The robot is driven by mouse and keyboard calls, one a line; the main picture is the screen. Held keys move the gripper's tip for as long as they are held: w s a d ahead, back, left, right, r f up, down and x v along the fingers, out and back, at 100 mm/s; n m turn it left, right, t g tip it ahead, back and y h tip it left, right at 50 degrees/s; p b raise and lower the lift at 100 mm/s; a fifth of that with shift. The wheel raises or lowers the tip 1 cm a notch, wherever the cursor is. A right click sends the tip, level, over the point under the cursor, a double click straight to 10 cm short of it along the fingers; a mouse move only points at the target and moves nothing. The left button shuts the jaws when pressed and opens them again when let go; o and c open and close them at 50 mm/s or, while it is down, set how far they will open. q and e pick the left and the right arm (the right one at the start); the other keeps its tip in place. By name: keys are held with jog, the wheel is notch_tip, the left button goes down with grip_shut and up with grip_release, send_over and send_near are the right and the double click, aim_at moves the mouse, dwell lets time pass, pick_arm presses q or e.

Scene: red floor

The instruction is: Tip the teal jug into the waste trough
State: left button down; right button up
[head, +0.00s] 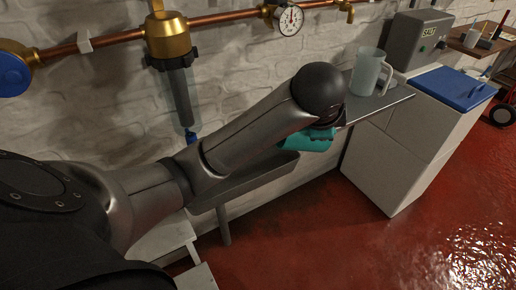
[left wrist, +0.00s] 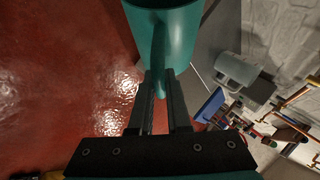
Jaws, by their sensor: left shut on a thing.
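The teal jug (head: 308,142) shows in the head view beneath the end of my left arm, near the right end of the grey waste trough (head: 245,181). My arm hides part of it. In the left wrist view the teal jug (left wrist: 178,36) fills the top middle, with its handle between my fingers. My left gripper (left wrist: 160,92) is shut on that handle. The jug is held off the floor and looks tilted in the head view. Its contents are hidden. My right gripper is in neither view.
A pale translucent jug (head: 369,72) stands on a grey shelf (head: 383,100) right of my gripper. Beyond it are a white cabinet and a blue lid (head: 455,88). Copper pipes with a gauge (head: 288,19) and filter (head: 178,85) run along the wall. Red floor is clear in front.

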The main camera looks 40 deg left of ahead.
pick_arm(q)
jog(key=shift+m+g+y, duration=0.4)
jog(key=shift+g+y, duration=0.2)
jog(key=shift+g, duration=0.1)
jog(key=w, duration=0.1)
jog(key=w+a+f, duration=0.1)
jog(key=w, duration=0.1)
jog(key=w+a, duration=0.1)
jog(key=shift+w+a+f+p, duration=0.2)
jog(key=shift+w+f+p, duration=0.05)
jog(key=shift+f+p, duration=0.1)
jog(key=w+a+f+m+g+y+p, duration=0.2)
jog(key=w+a+f+m+y, duration=0.1)
jog(key=w+a+f+m, duration=0.15)
notch_tip(320, 180, down, 12)
jog(key=m+t+y+p, duration=0.2)
jog(key=m+t, duration=0.2)
jog(key=m, duration=0.5)
jog(key=shift+w+d+r+y, duration=0.15)
jog(key=shift+w+d+y, duration=0.2)
jog(key=shift+d+y, duration=0.05)
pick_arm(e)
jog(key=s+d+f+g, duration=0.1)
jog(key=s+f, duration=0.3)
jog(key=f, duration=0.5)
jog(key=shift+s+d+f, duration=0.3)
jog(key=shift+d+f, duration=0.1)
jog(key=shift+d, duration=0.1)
